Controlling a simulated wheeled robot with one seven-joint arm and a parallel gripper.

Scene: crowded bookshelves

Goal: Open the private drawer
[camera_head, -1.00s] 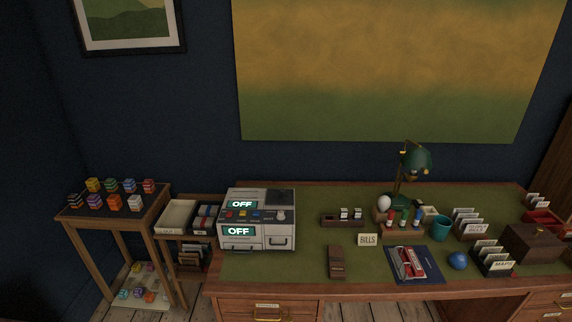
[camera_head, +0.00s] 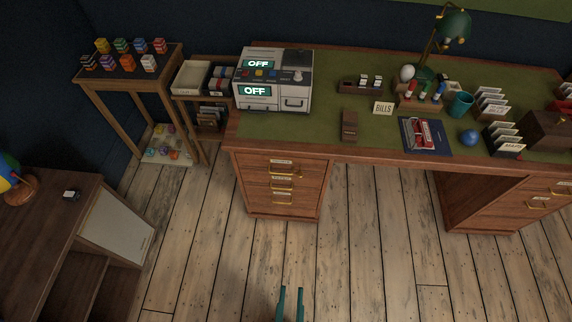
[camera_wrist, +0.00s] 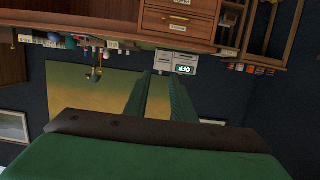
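The wooden desk's left pedestal has a column of drawers (camera_head: 279,187) with brass handles and small pale labels too small to read. All look shut. The right pedestal also has labelled drawers (camera_head: 545,200), partly cut off by the frame. I cannot tell which is the private drawer. My gripper (camera_head: 291,291) shows at the bottom of the head view, well in front of the desk, with two green fingers apart and nothing between them. The wrist view is upside down; it shows the gripper's fingers (camera_wrist: 160,85) apart and a labelled drawer front (camera_wrist: 178,25) at the top.
The desktop (camera_head: 330,143) carries a grey machine (camera_head: 272,80) reading OFF, a lamp (camera_head: 452,28) and several small items. A side table (camera_head: 125,70) with coloured blocks stands left. A brown cabinet (camera_head: 35,245) is at the lower left. The plank floor (camera_head: 375,250) before the desk is clear.

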